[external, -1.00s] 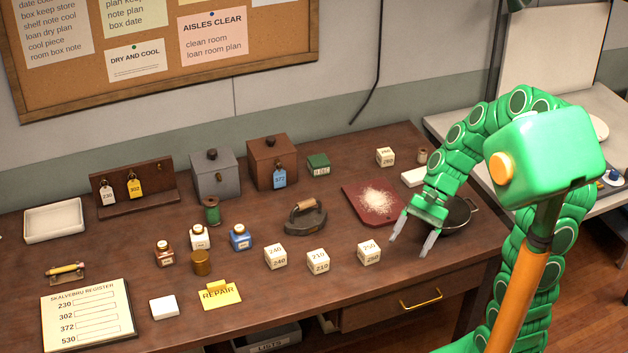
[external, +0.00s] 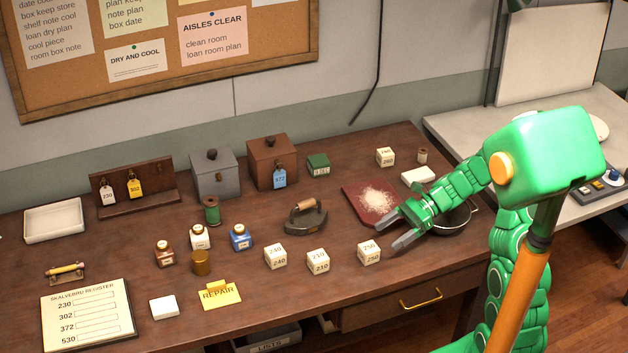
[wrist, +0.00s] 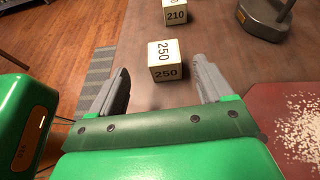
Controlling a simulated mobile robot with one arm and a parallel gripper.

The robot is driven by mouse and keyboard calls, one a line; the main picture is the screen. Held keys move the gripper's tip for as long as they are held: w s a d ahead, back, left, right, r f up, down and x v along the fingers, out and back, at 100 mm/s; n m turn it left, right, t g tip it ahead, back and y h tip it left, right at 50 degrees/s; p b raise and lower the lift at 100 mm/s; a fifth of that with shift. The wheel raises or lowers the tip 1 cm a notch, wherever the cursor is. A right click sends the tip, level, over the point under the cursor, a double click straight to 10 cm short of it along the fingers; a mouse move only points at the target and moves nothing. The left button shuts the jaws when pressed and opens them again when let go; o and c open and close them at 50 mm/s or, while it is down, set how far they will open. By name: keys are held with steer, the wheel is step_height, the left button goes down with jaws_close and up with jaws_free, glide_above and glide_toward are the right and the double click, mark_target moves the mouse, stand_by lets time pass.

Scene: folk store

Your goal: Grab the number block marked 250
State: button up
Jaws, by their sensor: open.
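The number block marked 250 (external: 369,253) is a cream cube on the dark wooden table, near its front edge. In the wrist view the 250 block (wrist: 165,61) shows its number on the top and the near face. It sits ahead of my gripper (wrist: 163,84), between the lines of the two fingers and closer to the right one. My gripper (external: 396,230) is open and empty. In the external view it is just right of and behind the block, with its fingers pointing left toward it. I see no contact with the block.
The 210 block (external: 318,261) and the 240 block (external: 276,256) stand in a row to the left. A red board with white grains (external: 357,207) lies behind the gripper. An iron (external: 305,217) stands behind the row. A dark pan (external: 459,217) is at the right.

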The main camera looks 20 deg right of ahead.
mark_target(372, 246)
steer(key=shift+w+f, duration=0.2)
steer(key=shift+f, duration=0.15)
steer(key=shift+x, duration=3.75)
steer(key=shift+r, duration=0.1)
steer(key=shift+c, duration=0.3)
steer(key=c, duration=1)
